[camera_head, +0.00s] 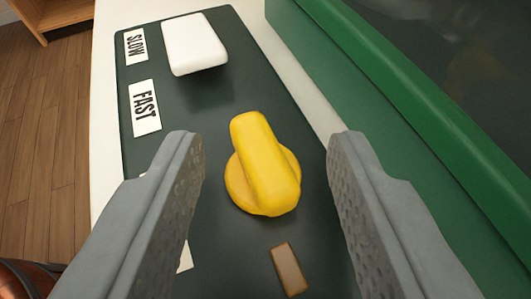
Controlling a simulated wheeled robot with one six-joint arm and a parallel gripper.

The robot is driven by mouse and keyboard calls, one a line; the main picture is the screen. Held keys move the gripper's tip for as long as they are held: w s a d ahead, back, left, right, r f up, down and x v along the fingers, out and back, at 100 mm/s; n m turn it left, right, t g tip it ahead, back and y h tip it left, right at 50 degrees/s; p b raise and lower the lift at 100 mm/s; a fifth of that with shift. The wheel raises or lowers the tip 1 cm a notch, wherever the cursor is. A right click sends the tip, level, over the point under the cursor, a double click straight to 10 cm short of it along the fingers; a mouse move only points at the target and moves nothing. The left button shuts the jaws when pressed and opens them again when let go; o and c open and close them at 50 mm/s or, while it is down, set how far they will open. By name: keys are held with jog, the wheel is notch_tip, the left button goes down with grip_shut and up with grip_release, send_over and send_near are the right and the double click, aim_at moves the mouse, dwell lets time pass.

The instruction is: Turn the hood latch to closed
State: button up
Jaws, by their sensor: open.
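A yellow rotary knob (265,165), which looks like the latch, sits on a dark green panel (225,120). It has a round base and a raised grip bar that runs nearly up and down the picture, its top leaning a little left. My gripper (267,165) is open, with one grey finger to the left of the knob and one to the right. Neither finger appears to touch it. How far the fingertips are above the panel is hard to tell. A label behind the left finger is mostly hidden.
A small brown block (289,269) lies below the knob. A green-framed case (390,110) rises along the right. Wooden floor (50,140) shows at left.

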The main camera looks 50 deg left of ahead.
grip_shut()
jog(key=shift+t, duration=0.3)
jog(key=m+t+h, duration=0.2)
jog(key=m+h, duration=0.1)
jog(key=a+m+t+h, duration=0.1)
jog(key=m+h, duration=0.1)
jog(key=shift+s, duration=0.4)
jog(key=m+h, duration=0.1)
jog(key=m+t+h, duration=0.1)
jog(key=m+h, duration=0.2)
jog(key=shift+a+m+h, duration=0.5)
jog(key=shift+m+h, duration=1)
jog(key=shift+h, duration=0.3)
jog(key=shift+r, duration=0.1)
